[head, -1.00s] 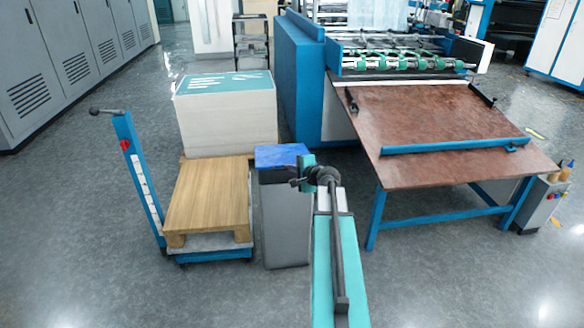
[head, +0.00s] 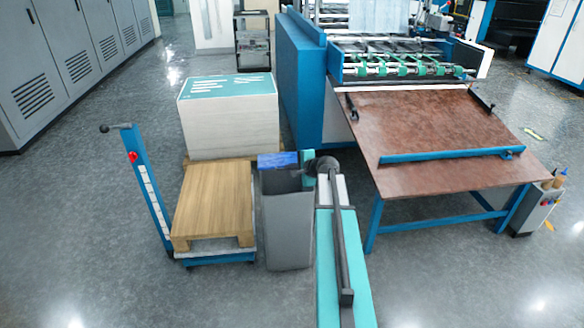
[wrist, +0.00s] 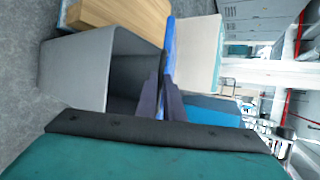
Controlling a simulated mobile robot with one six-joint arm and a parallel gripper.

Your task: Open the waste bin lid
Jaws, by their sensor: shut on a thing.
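The grey waste bin (head: 287,228) stands between the pallet cart and my arm in the head view. Its blue lid (head: 278,160) is swung up at the back of the bin, and the dark opening shows in front of it. In the wrist view the bin (wrist: 85,70) lies on its side in the picture, with its dark inside visible. The lid (wrist: 169,50) shows there as a thin blue strip, nearly edge-on. My gripper (wrist: 161,97) is shut on the lid at its edge; the exact contact is partly hidden by the fingers.
A wooden pallet (head: 213,205) on a blue cart (head: 150,190) stands close left of the bin. A paper stack (head: 230,120) is behind. A brown-topped table (head: 440,130) and a blue machine (head: 305,80) are to the right. The front floor is open.

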